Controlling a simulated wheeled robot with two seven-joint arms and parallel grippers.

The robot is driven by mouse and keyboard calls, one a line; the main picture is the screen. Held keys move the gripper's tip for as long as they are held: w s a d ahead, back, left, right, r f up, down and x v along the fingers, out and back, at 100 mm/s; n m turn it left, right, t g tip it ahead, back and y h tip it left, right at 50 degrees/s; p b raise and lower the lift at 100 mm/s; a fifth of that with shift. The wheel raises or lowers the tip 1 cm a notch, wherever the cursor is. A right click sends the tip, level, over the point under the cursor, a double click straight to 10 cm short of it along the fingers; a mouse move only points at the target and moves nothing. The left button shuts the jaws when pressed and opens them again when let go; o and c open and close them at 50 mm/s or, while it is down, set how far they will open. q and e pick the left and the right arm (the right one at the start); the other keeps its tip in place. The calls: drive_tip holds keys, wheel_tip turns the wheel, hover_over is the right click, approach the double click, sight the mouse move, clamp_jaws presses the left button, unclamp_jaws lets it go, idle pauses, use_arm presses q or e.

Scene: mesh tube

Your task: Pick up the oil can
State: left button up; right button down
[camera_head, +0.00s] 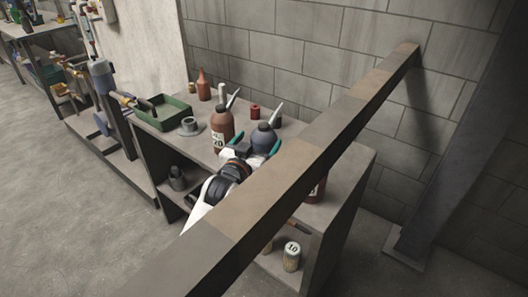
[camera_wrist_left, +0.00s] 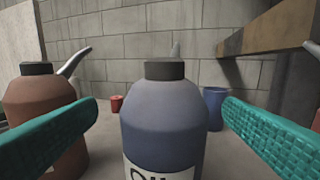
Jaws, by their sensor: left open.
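The oil can (camera_head: 264,139) is a blue-grey bottle with a dark cap and spout, upright on the bench top. In the left wrist view the oil can (camera_wrist_left: 163,115) stands in the middle, with a white label partly cut off by the lower edge. My left gripper (camera_head: 257,146) is open, with its teal fingers to either side of the can. In the left wrist view the fingers of the left gripper (camera_wrist_left: 160,108) show gaps to the can on both sides. My right gripper is not in view.
A brown can (camera_head: 221,128) labelled 20 stands close left of the oil can. A red tin (camera_head: 255,112) and a blue cup (camera_wrist_left: 214,105) stand behind. A long beam (camera_head: 300,160) crosses the head view and hides part of the bench. A green tray (camera_head: 170,121) stands left.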

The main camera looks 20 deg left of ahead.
use_arm(q)
drive_tip(key=shift+w+d, duration=0.1)
drive_tip(key=shift+w, duration=0.55)
drive_tip(key=w, duration=0.4)
drive_tip(key=shift+w+d+b, duration=0.1)
drive_tip(key=shift+d+b, duration=0.2)
drive_tip(key=shift+b, duration=0.05)
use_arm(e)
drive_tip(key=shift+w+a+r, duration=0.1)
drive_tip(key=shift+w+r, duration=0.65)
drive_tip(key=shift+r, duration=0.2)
use_arm(q)
drive_tip(key=shift+c, duration=0.5)
drive_tip(key=c, duration=0.9)
drive_tip(key=shift+r, duration=0.1)
drive_tip(key=shift+c, duration=0.7)
